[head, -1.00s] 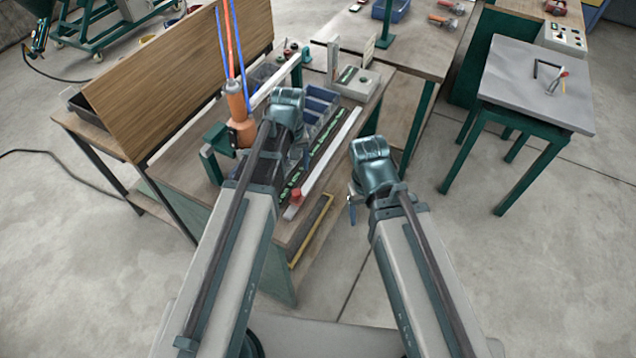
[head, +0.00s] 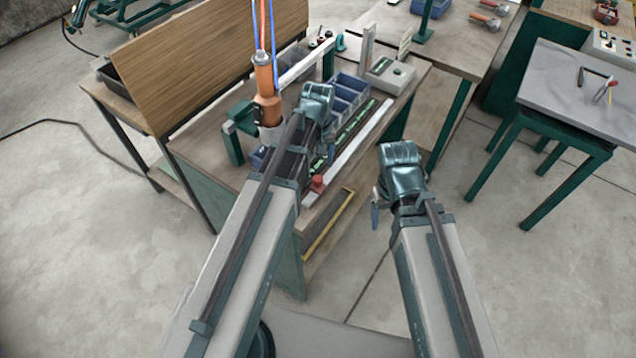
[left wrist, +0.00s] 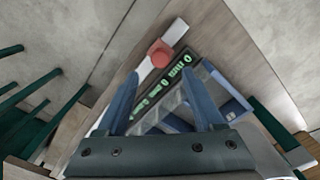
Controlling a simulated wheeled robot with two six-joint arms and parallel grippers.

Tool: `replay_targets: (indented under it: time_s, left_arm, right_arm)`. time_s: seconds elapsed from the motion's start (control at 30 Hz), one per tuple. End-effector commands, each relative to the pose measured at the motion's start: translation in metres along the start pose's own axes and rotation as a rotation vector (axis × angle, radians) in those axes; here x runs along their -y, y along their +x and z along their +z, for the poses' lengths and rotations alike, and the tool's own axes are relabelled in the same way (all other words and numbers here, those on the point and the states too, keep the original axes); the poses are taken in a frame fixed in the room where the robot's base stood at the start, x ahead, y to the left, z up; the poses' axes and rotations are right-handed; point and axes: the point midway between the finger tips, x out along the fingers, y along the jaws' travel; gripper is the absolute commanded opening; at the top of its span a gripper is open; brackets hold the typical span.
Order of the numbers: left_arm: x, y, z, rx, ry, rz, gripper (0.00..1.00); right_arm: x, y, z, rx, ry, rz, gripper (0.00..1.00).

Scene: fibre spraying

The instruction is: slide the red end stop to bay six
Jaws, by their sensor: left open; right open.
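The red end stop (head: 317,183) sits near the close end of a pale rail (head: 363,138) along the bench's front edge. In the left wrist view the red stop (left wrist: 159,52) is on the rail, just beyond my fingertips. Beside the rail runs a dark strip with green bay numbers (left wrist: 187,58), too small to read surely. My left gripper (left wrist: 159,74) is open and empty, its blue fingers over the strip side, apart from the stop. In the head view its fingers are mostly hidden by my arm. My right gripper (head: 376,207) is open, hanging clear right of the bench.
Blue bins (head: 349,92) stand behind the strip. An orange spray tool (head: 266,92) hangs on hoses left of my left wrist. A grey box (head: 390,75) stands at the bench's far end. A grey-topped table (head: 570,95) is at right. Floor between is open.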

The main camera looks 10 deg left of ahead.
Motion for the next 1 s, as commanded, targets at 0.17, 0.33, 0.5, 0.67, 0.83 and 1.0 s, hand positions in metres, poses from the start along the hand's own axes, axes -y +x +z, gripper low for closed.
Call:
replay_targets:
  time_s: [0.17, 0.33, 0.5, 0.67, 0.83, 1.0]
  left_arm:
    - [0.000, 0.033, 0.000, 0.000, 0.000, 0.000, 0.69]
    - [0.000, 0.056, 0.000, 0.000, 0.000, 0.000, 0.69]
    - [0.000, 0.071, 0.000, 0.000, 0.000, 0.000, 0.69]
    - [0.000, 0.073, 0.000, 0.000, 0.000, 0.000, 0.69]
    - [0.000, 0.072, 0.000, 0.000, 0.000, 0.000, 0.69]
    - [0.000, 0.072, 0.000, 0.000, 0.000, 0.000, 0.46]
  right_arm:
    - [0.003, 0.033, -0.002, 0.000, 0.001, 0.000, 0.72]
    - [0.005, 0.056, -0.003, 0.000, 0.002, 0.000, 0.72]
    - [0.007, 0.070, -0.004, 0.000, 0.003, 0.000, 0.72]
    - [0.007, 0.073, -0.004, 0.000, 0.003, 0.000, 0.72]
    - [0.007, 0.072, -0.004, 0.000, 0.003, 0.000, 0.72]
    - [0.007, 0.072, -0.004, 0.000, 0.003, 0.000, 0.72]
